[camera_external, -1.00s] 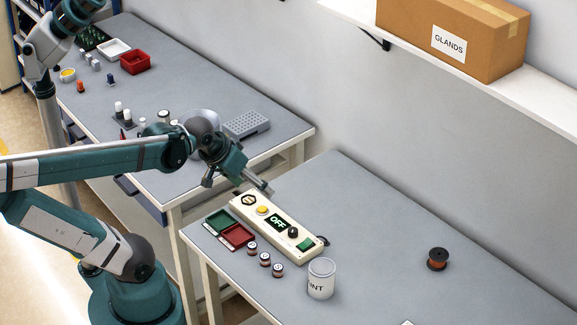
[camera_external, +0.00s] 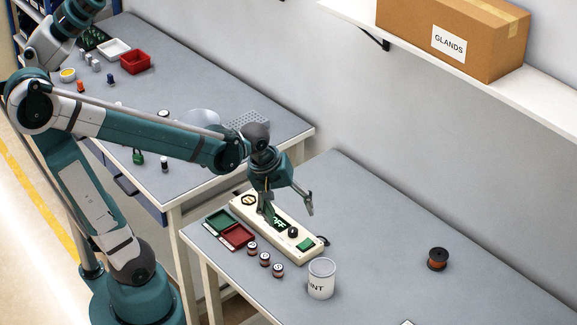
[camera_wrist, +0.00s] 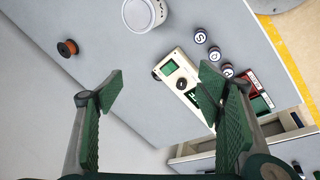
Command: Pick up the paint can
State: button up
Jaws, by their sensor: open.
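The paint can (camera_external: 321,280) is a white-grey cylinder with dark lettering, standing upright on the near grey table. In the wrist view the paint can (camera_wrist: 143,14) shows at the top edge, partly cut off, beyond my fingertips. My gripper (camera_external: 289,210) is open and empty above the cream control box, up and to the left of the can. In the wrist view my gripper (camera_wrist: 160,92) shows its two green-padded fingers spread apart with nothing between them.
The cream control box (camera_external: 305,246) lies left of the can. Several small labelled cylinders (camera_external: 265,259) stand between can and red tray (camera_external: 237,236), beside a green tray (camera_external: 219,220). A copper spool (camera_external: 437,259) stands to the right. Table between spool and can is clear.

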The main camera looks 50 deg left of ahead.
aim_at(322, 267)
jog(key=d+f+n+g, duration=0.1)
jog(key=d+f+n, duration=0.1)
jog(key=d+f, duration=0.1)
jog(key=w+d+f+n+g, duration=0.1)
jog(key=d+f+n, duration=0.2)
jog(key=f, duration=0.3)
jog(key=w+d+f+n+g+b, duration=0.1)
jog(key=d+f+n, duration=0.1)
jog(key=d+f, duration=0.2)
jog(key=shift+w+d+f+n, duration=0.15)
jog(key=shift+w+d+n, duration=0.1)
jog(key=shift+d+n, duration=0.2)
jog(key=shift+s+d+f+n+g, duration=0.1)
jog(key=shift+d+f+n+g, duration=0.25)
jog(key=shift+d+f, duration=0.25)
jog(key=shift+a+f, duration=0.1)
jog(key=shift+f, duration=0.15)
jog(key=shift+d+f+b, duration=0.2)
jog(key=shift+f+b, duration=0.15)
jog(key=shift+f, duration=0.8)
jog(key=shift+d+f+b, duration=0.15)
jog(key=shift+f+b, duration=0.2)
jog(key=shift+f, duration=0.95)
jog(key=shift+d+f+b, duration=0.1)
jog(key=shift+f+b, duration=0.25)
jog(key=shift+f, duration=0.95)
jog(key=c, duration=1.3)
